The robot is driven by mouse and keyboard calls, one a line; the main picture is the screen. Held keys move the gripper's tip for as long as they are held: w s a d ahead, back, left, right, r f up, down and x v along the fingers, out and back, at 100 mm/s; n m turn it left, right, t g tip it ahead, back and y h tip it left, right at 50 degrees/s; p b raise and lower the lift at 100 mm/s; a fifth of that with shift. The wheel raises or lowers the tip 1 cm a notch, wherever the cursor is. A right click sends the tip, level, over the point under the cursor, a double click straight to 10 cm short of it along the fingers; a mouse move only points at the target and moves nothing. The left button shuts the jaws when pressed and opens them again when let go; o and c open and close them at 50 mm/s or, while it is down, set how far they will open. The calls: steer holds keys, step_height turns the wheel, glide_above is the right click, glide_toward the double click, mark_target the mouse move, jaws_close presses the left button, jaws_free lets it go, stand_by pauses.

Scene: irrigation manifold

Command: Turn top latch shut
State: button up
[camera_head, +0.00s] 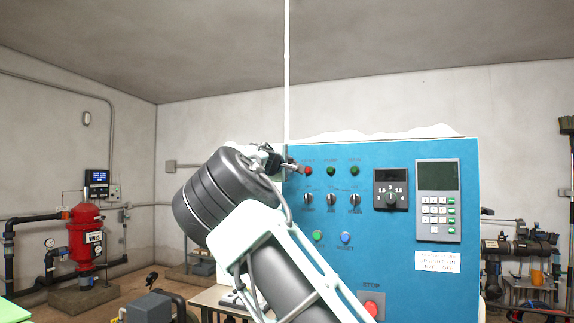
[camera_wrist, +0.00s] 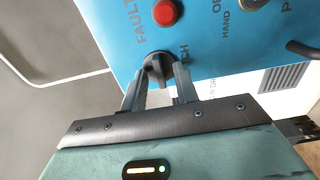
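The latch is a small dark round knob (camera_wrist: 158,66) at the edge of the blue panel in the wrist view. A partly covered label ending in "CH" is beside it. My gripper (camera_wrist: 160,78) points at the knob, with one finger on each side of it. The fingers stand apart and straddle the knob; firm contact is not visible. In the head view my gripper (camera_head: 290,165) is at the panel's upper left edge and the knob cannot be made out there.
A red tank (camera_head: 85,240) stands far left. Left of the panel's edge there is open room.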

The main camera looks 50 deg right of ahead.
jaws_close()
steer(key=shift+f+m+b, duration=0.15)
steer(key=shift+m+b, duration=0.15)
steer(key=shift+b, duration=0.2)
steer(key=m+b, duration=1.2)
steer(key=m, duration=0.5)
steer(key=shift+m, duration=0.3)
